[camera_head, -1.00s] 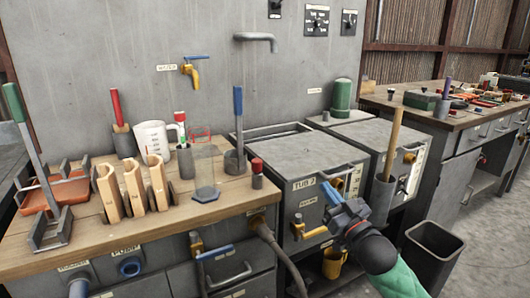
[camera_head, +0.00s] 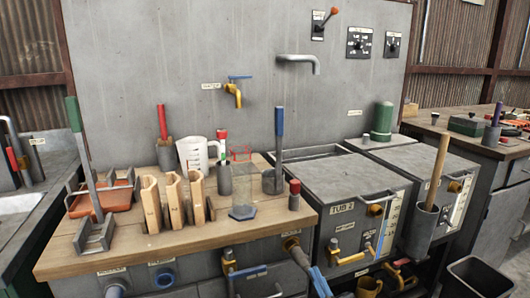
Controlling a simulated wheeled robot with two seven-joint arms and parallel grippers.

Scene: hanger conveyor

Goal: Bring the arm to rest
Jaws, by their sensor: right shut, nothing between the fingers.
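My left gripper is not in view.
A wooden workbench (camera_head: 140,262) holds wooden blocks (camera_head: 173,203), a white measuring jug (camera_head: 193,153), a clear beaker (camera_head: 243,205) and a rack with an orange tray (camera_head: 112,200). Grey tub units (camera_head: 350,182) stand right of it. A dark bin (camera_head: 480,280) is at lower right.

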